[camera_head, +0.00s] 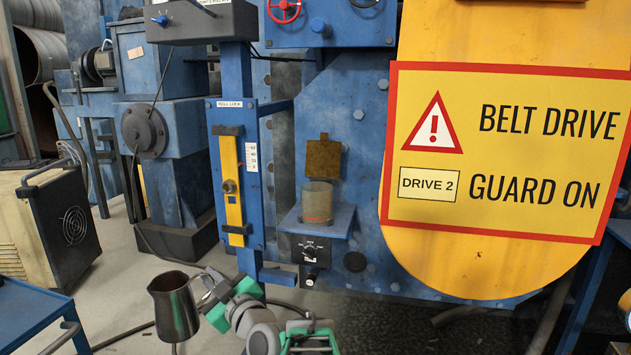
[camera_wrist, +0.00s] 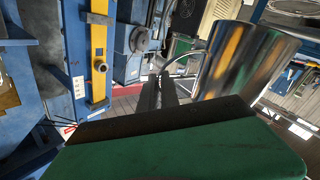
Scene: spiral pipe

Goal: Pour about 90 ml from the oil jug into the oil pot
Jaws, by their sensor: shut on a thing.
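The oil jug (camera_head: 174,308) is a shiny metal jug at the bottom left of the head view, roughly upright, with its handle on the right. My gripper (camera_head: 210,292) is shut on that handle, to the right of the jug body. In the wrist view the jug (camera_wrist: 245,62) fills the upper right and the jaws (camera_wrist: 165,95) close at its handle. The oil pot (camera_head: 317,203) is a small see-through cylinder with a brownish tint and a red mark low on it. Its brown square lid (camera_head: 323,158) stands raised behind it. The jug's contents are hidden.
The pot stands on a small blue shelf (camera_head: 338,218) on the blue machine. A blue post with a yellow bar (camera_head: 231,180) rises left of it. A large yellow belt guard (camera_head: 480,265) juts out on the right. A black knob box (camera_head: 310,249) sits below the shelf.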

